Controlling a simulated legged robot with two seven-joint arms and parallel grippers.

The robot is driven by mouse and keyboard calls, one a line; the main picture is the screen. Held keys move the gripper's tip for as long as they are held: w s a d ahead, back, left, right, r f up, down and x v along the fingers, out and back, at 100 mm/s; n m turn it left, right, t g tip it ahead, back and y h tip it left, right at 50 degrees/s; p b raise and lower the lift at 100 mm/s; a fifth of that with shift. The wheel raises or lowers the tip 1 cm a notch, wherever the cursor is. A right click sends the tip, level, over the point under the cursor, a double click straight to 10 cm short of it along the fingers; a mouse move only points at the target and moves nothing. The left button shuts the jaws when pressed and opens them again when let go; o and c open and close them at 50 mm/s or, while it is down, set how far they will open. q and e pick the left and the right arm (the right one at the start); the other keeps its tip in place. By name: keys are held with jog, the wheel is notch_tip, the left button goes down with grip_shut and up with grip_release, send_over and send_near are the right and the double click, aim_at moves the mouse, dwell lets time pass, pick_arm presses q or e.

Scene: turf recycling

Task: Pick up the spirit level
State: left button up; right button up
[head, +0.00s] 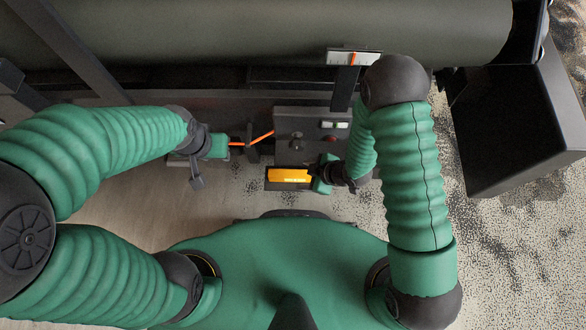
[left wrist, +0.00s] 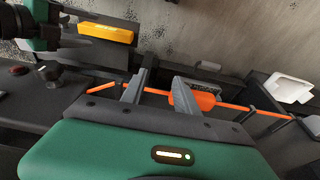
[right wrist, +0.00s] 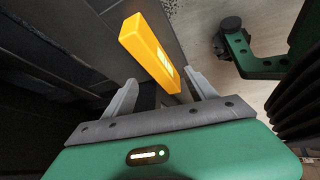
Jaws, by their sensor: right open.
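The spirit level (head: 289,175) is a yellow-orange bar on a small dark ledge (head: 288,187) in the lower middle of the head view. It also shows at the upper left of the left wrist view (left wrist: 105,32). My right gripper (head: 314,178) is at the level's right end. In the right wrist view its open fingers (right wrist: 161,88) stand apart, with the level's near end (right wrist: 152,52) just ahead of the gap; contact cannot be told. My left gripper (head: 229,149) is left of the level. In the left wrist view its fingers (left wrist: 163,82) are apart, near an orange rod.
The orange rod with a thicker handle (left wrist: 195,100) runs along a dark machine panel. A control box with a knob (head: 297,138) stands behind the level. A large grey-green roll (head: 250,32) spans the back.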

jog(key=shift+x, duration=0.8)
jog(key=b+x, duration=0.4)
jog(key=x, duration=0.1)
jog(key=shift+a+f, duration=0.1)
jog(key=shift+a, duration=0.1)
jog(key=shift+w+a+f+b, duration=0.1)
jog(key=shift+w+f+b, duration=0.1)
jog(key=shift+b, duration=0.1)
jog(key=shift+r, duration=0.2)
jog(key=c, duration=1)
pick_arm(q)
jog(key=x, duration=0.2)
jog(key=s+x, duration=0.1)
jog(key=x, duration=0.2)
jog(key=shift+a+f, duration=0.1)
jog(key=shift+a, duration=0.1)
pick_arm(e)
jog(key=shift+s, duration=0.1)
grip_shut()
